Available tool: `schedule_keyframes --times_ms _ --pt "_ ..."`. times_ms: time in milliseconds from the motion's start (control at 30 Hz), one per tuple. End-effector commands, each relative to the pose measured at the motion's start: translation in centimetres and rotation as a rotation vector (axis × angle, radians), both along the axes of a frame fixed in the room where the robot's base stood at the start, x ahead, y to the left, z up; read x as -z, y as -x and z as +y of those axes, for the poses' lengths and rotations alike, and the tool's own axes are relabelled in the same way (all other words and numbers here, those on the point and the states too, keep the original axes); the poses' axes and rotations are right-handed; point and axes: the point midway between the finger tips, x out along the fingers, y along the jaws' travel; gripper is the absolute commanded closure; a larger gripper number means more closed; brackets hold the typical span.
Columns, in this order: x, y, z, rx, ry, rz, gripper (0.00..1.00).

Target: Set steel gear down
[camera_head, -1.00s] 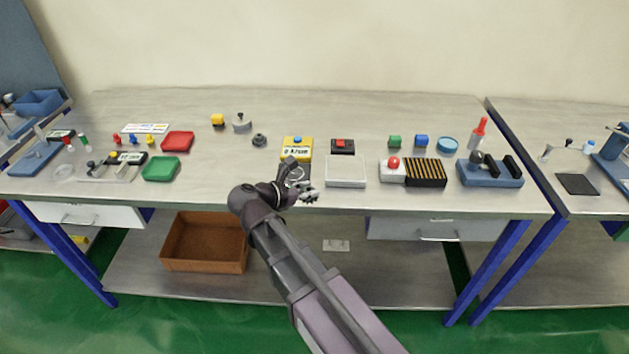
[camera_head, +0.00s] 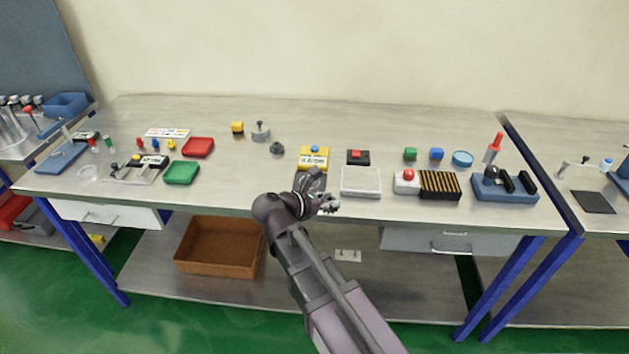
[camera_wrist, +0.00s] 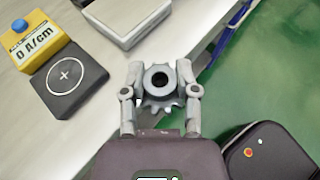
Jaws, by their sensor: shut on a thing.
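The steel gear (camera_wrist: 158,96) is a grey toothed ring with a dark bore, held between the two fingers of my gripper (camera_wrist: 160,92) in the wrist view. My gripper (camera_head: 328,204) is shut on it. In the head view the gear (camera_head: 330,207) shows small at the table's front edge, in front of the white-topped box. In the wrist view, green floor and a strip of tabletop lie behind the gear, so it is held up in the air by the front edge. The gear's far side is hidden.
The steel table (camera_head: 230,180) carries a yellow meter (camera_head: 314,158), a dark pad with a circled cross (camera_wrist: 68,78) and a white-topped box (camera_head: 361,181). A red tray (camera_head: 198,147) and green tray (camera_head: 181,173) stand left. Bare tabletop lies left of the meter. A brown bin (camera_head: 218,247) sits below.

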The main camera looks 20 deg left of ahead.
Motion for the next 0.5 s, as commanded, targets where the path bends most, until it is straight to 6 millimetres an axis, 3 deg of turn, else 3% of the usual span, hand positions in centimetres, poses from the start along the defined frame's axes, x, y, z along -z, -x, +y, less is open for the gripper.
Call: schedule_keyframes --times_ms 100,500 --pt "-1.14 -0.35 -0.81 -0.03 0.001 -0.002 1.0" --pt "-1.08 -0.67 -0.78 -0.044 0.001 -0.002 1.0"
